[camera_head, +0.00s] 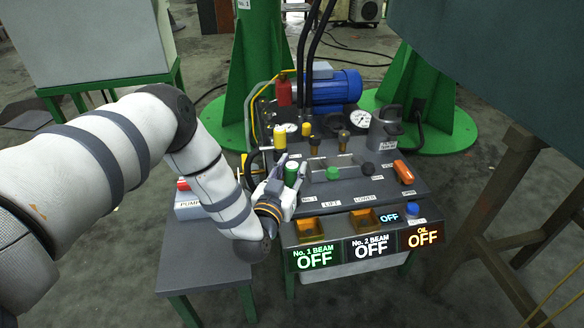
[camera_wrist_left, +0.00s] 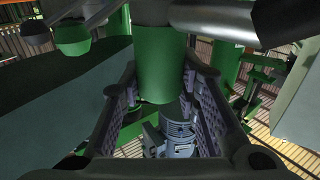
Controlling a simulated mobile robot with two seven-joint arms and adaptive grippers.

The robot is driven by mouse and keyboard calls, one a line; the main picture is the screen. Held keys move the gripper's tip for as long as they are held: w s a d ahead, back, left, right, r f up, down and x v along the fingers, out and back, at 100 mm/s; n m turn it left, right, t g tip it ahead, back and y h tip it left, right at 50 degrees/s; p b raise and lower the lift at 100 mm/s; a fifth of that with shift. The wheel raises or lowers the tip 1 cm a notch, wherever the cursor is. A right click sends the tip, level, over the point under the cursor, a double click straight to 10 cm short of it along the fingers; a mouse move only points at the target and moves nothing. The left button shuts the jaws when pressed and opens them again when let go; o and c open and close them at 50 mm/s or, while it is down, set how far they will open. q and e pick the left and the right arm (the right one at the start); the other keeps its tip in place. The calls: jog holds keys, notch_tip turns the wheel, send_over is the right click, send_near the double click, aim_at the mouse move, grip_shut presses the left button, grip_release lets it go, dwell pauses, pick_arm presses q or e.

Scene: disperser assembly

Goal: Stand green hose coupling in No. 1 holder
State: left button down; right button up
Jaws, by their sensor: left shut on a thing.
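The green hose coupling (camera_head: 291,171) is a short green cylinder, roughly upright, at the left of the grey console top. My left gripper (camera_head: 288,180) is shut on it, with a finger on each side. In the left wrist view the green coupling (camera_wrist_left: 161,65) stands between the two dark ridged fingers (camera_wrist_left: 160,100). A small No. 1 label (camera_head: 309,200) is on the console just right of the gripper. The No. 1 holder itself cannot be made out, and the gripper hides the surface under the coupling. My right gripper is not in view.
A yellow-topped fitting (camera_head: 280,138) stands just behind the gripper. Orange trays (camera_head: 310,228) are in front; a blue motor (camera_head: 335,90) is behind.

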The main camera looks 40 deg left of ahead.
pick_arm(q)
jog(key=shift+f+b, duration=0.35)
jog(key=shift+f, duration=0.45)
jog(key=c, duration=1.1)
grip_release()
jog(key=shift+s+f, duration=0.15)
jog(key=v, duration=1.1)
jog(key=shift+s+d, duration=0.1)
jog(key=shift+s, duration=0.3)
